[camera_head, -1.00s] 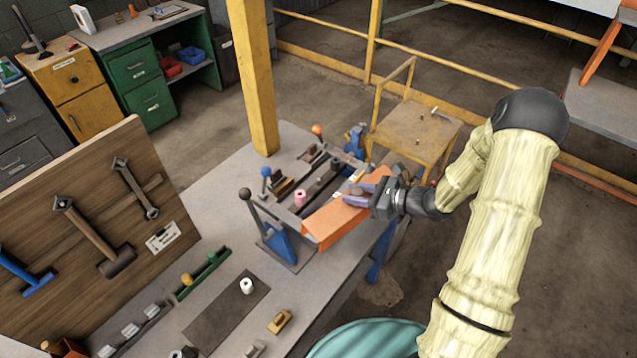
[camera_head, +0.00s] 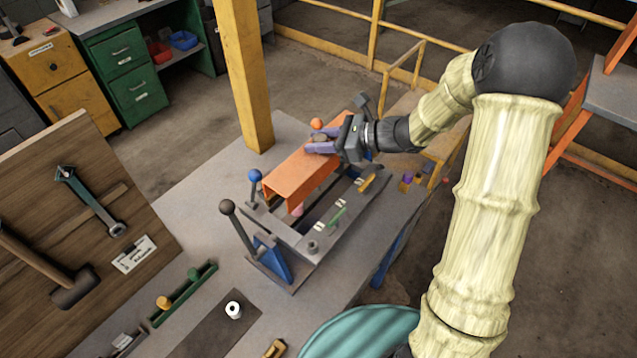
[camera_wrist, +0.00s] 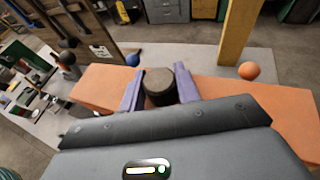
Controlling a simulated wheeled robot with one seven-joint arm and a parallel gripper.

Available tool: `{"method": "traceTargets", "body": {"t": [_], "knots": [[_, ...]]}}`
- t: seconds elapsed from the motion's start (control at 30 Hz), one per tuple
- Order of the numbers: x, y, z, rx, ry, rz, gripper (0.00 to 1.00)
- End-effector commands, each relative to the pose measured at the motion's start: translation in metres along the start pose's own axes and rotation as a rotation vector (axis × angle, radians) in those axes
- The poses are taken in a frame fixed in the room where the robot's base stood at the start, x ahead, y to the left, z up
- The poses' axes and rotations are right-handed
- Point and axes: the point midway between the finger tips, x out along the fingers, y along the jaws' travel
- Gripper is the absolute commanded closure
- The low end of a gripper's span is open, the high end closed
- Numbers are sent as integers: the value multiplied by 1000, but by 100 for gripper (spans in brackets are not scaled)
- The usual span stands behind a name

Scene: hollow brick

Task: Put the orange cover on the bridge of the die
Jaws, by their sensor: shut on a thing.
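The orange cover (camera_head: 296,177) is a long channel-shaped piece, open underneath. My gripper (camera_head: 320,141) is shut on the dark round knob on top of the cover. In the wrist view the purple fingers (camera_wrist: 160,91) stand on either side of this knob (camera_wrist: 159,86), with the cover (camera_wrist: 98,88) reaching out both ways. The die (camera_head: 300,235) is a grey frame on the bench with lever handles and a blue bracket. The cover is over the far side of the die and hides part of it. I cannot tell whether it touches the die.
A lever with a dark ball (camera_head: 227,207) and one with a blue ball (camera_head: 254,175) rise at the die's left end. An orange ball (camera_head: 317,123) is behind the cover. A tool board (camera_head: 90,220) is at left.

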Motion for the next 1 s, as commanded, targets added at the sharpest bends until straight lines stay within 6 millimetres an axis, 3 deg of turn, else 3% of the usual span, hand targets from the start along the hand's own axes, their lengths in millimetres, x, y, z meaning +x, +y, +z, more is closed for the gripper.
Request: {"method": "traceTargets", "body": {"t": [0.47,0.8,1.0], "knots": [[5,3,2,-1,1,10,95],[21,3,-43,2,2,10,95],[23,2,-51,-3,1,7,95]]}}
